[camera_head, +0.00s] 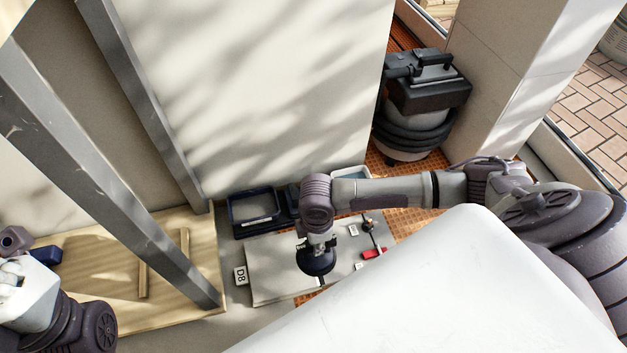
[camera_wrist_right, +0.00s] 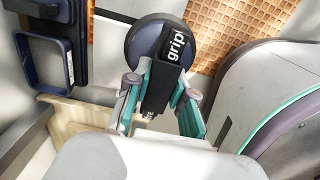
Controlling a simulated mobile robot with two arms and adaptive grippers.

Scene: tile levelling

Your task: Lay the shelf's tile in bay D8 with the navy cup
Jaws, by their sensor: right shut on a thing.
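My right gripper (camera_head: 318,240) is shut on the black handle of the dark navy cup (camera_head: 316,264). In the right wrist view, the fingers (camera_wrist_right: 160,85) clasp the handle, marked "grip", and the cup's round disc (camera_wrist_right: 141,48) is beyond it. The cup is over a pale grey slab (camera_head: 272,262), which looks like tile; I cannot tell whether the cup touches it. The D8 label (camera_head: 240,276) is at the slab's left edge. The shelf is not clearly identifiable. Part of my left arm shows at lower left, without its fingertips.
A dark blue tray (camera_head: 232,210) stands behind the slab. A red item (camera_head: 373,254) and small white tags lie at its right. A grey post (camera_head: 105,175) rises from the wooden board (camera_head: 100,262) at left. A vacuum (camera_head: 420,105) stands at the back right.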

